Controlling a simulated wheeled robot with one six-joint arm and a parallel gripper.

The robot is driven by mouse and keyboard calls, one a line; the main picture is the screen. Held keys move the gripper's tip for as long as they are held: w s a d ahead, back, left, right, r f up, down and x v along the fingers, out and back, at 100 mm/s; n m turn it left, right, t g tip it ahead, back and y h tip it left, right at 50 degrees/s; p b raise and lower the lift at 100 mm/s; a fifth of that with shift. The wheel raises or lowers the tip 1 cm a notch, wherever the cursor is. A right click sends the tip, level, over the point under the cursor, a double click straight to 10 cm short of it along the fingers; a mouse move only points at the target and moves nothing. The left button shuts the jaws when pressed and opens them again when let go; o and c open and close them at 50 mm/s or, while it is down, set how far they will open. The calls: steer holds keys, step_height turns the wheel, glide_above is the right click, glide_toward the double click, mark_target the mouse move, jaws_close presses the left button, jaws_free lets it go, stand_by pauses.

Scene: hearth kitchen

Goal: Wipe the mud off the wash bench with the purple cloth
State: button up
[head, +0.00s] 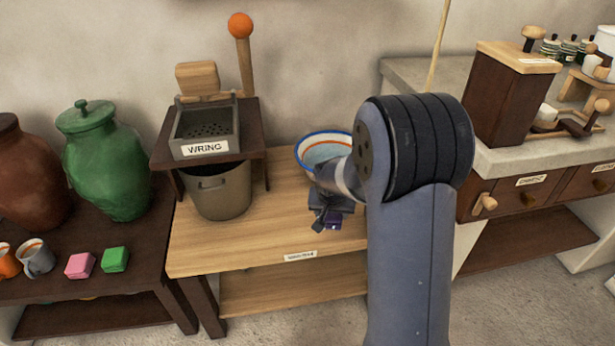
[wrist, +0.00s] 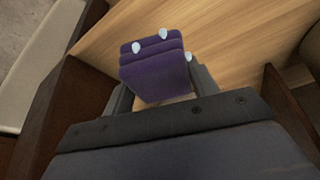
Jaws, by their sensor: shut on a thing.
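The purple cloth (wrist: 155,75) is folded and held between my gripper's (wrist: 160,88) two fingers in the wrist view. A few pale, drop-like spots show on its upper part. In the head view my gripper (head: 328,212) is over the right part of the wash bench (head: 225,243), and only a small bit of the cloth (head: 333,225) shows. The bench is light wood with a label on its front edge. No mud shows on its visible top; my arm hides the right end. Whether the cloth touches the bench is not clear.
A basin (head: 322,143) with a blue and orange rim stands behind my gripper. A wringer box (head: 205,130) marked WRING stands over a metal bucket (head: 220,192) at left. A dark table (head: 75,275) with jars stands left, a drawer counter (head: 535,158) right.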

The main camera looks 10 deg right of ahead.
steer(key=shift+r+p, duration=0.85)
steer(key=shift+r, duration=0.65)
